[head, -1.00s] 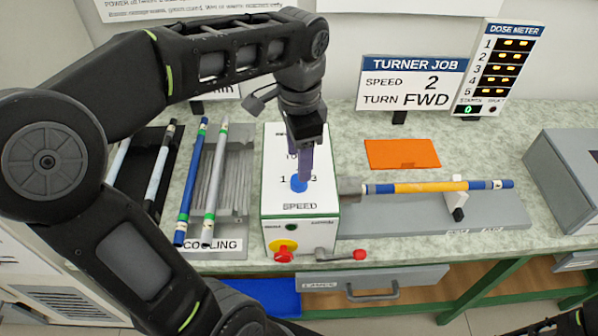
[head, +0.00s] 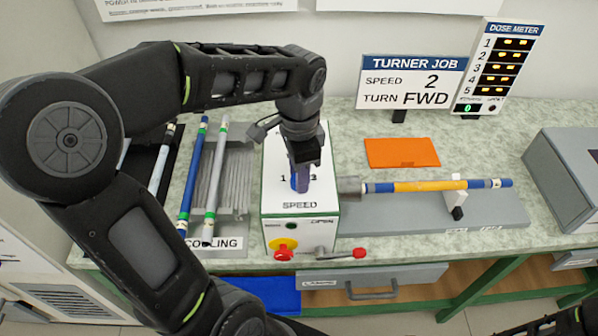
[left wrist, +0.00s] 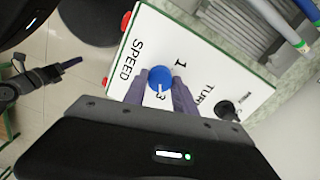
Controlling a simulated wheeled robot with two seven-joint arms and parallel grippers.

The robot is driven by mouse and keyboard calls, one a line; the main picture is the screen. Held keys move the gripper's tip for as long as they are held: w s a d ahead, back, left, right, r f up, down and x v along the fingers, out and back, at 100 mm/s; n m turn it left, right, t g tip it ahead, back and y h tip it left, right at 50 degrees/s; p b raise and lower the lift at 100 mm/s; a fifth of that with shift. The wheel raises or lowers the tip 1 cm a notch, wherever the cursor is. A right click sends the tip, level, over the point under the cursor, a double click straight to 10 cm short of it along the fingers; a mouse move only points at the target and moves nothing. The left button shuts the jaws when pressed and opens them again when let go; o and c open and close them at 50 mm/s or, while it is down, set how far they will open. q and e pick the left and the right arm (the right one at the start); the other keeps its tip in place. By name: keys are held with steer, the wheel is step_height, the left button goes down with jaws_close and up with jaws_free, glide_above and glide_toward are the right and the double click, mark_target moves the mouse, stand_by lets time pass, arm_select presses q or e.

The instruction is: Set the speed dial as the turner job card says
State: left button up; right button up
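The blue speed dial (left wrist: 160,77) sits on the white top of the turner box (head: 287,207), between the printed 1 and 3. In the left wrist view its pale mark appears to lie on the side of the 3. My left gripper (head: 300,182) points down at the dial, its two fingers on either side of it; whether they press on it I cannot tell. The turner job card (head: 412,84) reads SPEED 2, TURN FWD. The 2 on the dial face is hidden in both views. Part of my right gripper (left wrist: 70,63) shows small in the left wrist view.
A blue and yellow rod (head: 420,187) lies along the grey bed right of the box. A cooling rack (head: 238,165) with rods stands left. A red-knobbed lever (head: 358,253) and a red and yellow knob (head: 284,249) are on the box front. An orange mat (head: 402,153) lies behind.

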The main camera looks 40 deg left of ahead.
arm_select(q)
jaws_close()
steer(key=shift+n, duration=0.4)
steer(key=n+b, duration=0.1)
steer(key=n, duration=0.4)
steer(key=shift+b, duration=0.4)
steer(key=n+b, duration=0.1)
steer(key=n, duration=0.5)
stand_by(0.4)
steer(key=o, duration=0.5)
jaws_free()
